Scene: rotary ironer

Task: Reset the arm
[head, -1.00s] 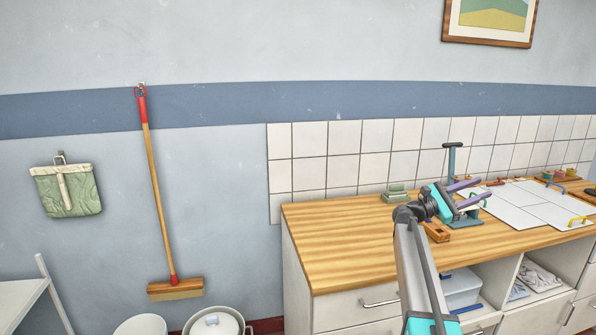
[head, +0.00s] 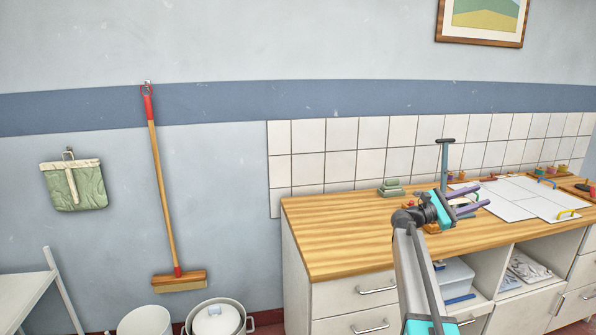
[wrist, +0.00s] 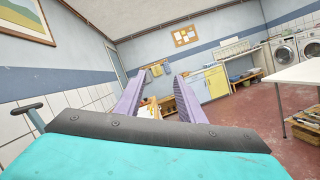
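My gripper (head: 471,201) is raised in front of the wooden counter, toward its right part in the head view. Its two purple fingers stand apart with nothing between them. In the wrist view the fingers (wrist: 156,98) also show spread, with open room beyond them. My arm rises from the bottom of the head view and bends at the wrist. The gripper hides part of the counter top behind it.
The counter (head: 335,238) holds green blocks (head: 391,188), a T-handled stand (head: 445,160) and white panels (head: 520,198). A broom (head: 165,195) and green bag (head: 75,187) hang left. A pot (head: 216,320) stands below. The counter's left part is clear.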

